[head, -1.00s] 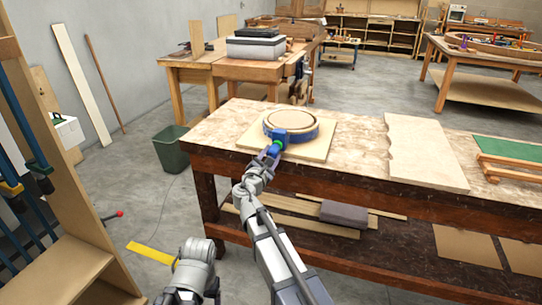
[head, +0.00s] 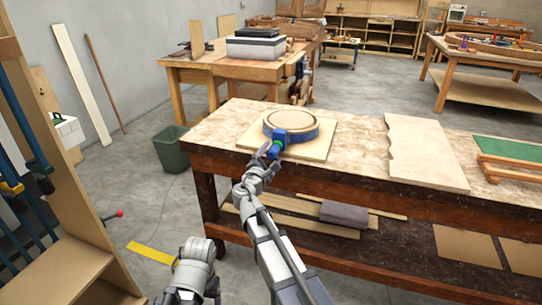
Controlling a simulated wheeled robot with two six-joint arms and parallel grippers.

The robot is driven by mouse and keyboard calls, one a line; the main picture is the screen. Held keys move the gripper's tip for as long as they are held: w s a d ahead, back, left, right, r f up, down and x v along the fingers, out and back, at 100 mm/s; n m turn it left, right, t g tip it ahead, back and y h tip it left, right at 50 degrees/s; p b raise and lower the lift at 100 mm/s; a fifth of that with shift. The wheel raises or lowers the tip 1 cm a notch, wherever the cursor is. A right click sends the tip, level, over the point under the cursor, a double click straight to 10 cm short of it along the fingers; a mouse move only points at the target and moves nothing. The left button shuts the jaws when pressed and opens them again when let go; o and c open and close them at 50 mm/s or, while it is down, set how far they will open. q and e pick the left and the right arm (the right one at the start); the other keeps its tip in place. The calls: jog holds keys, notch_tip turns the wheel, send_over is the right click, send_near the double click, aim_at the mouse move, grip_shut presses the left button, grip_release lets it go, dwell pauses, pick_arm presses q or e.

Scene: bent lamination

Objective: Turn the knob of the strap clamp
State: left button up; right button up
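The strap clamp (head: 305,135) is a blue band around a pale round wooden ring (head: 292,119), lying on a square board on the workbench. Its blue body and knob (head: 275,150), with a small green part, stick out at the front, towards me. My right gripper (head: 266,158) is at the knob's near end, its fingers seeming spread apart there. It is too small to tell whether they touch the knob. Of my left arm only grey links show at the bottom; its gripper is not in view.
The workbench (head: 350,130) also bears a wavy-edged pale board (head: 425,152) and a green-topped wooden piece (head: 510,150) at the right. A green bin (head: 171,148) stands left of the bench. A wooden rack (head: 65,215) with blue clamps is at the far left.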

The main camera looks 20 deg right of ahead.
jog(key=shift+s, duration=0.1)
jog(key=v, duration=0.7)
jog(key=shift+s+a, duration=0.2)
jog(key=shift+s, duration=0.05)
jog(key=s+m+g+y+p, duration=0.2)
jog(key=s+m+g+p, duration=0.5)
jog(key=s+m+p, duration=0.4)
jog(key=s+a+m+g+y+p, duration=0.2)
jog(key=s+a+g+y+p, duration=0.1)
jog(key=s, duration=0.5)
jog(key=s+a+r+m+g+y+p, duration=0.1)
jog(key=s+a+g+y+p, duration=0.2)
jog(key=s+a+g+p, duration=0.2)
jog(key=s+a+p, duration=0.3)
jog(key=s+p, duration=0.1)
jog(key=shift+r+m+y, duration=0.3)
jog(key=shift+m+y, duration=0.1)
dwell(0.5)
